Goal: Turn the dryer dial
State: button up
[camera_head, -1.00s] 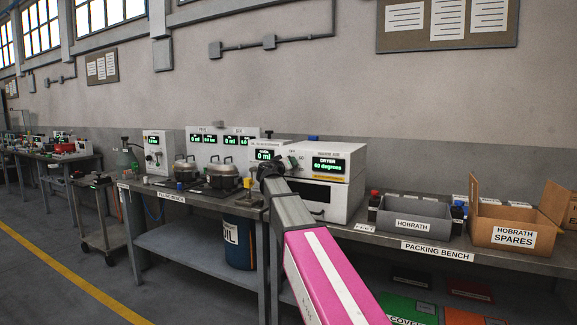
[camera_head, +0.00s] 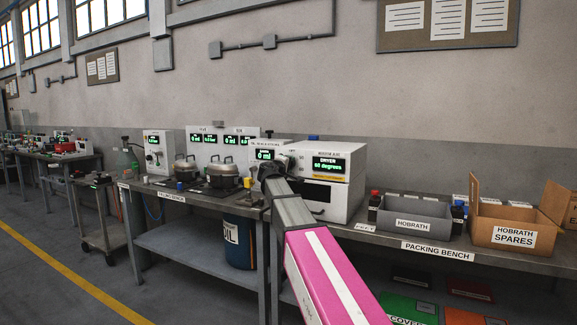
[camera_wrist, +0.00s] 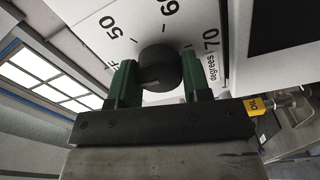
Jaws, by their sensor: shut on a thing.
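The dryer (camera_head: 334,191) is a white box on the packing bench, and its green display reads 60 degrees. Its dial (camera_wrist: 160,68) is a dark round knob in the wrist view, on a white face marked 50, 60, 70 and degrees. My gripper (camera_wrist: 157,82) has green fingers on both sides of the dial and is shut on it. In the head view my gripper (camera_head: 268,170) is at the dryer's left front, and my arm hides the dial there. The dial's pointer mark cannot be read clearly.
A grey Hobrath bin (camera_head: 414,215) and an open cardboard spares box (camera_head: 512,236) stand to the right on the packing bench (camera_head: 436,252). Pots (camera_head: 223,174) and white units with displays stand to the left on the filling bench. A blue oil drum (camera_head: 239,240) stands below.

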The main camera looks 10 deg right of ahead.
jog(key=shift+n, duration=0.5)
jog(key=o, duration=0.9)
jog(key=v, duration=1.1)
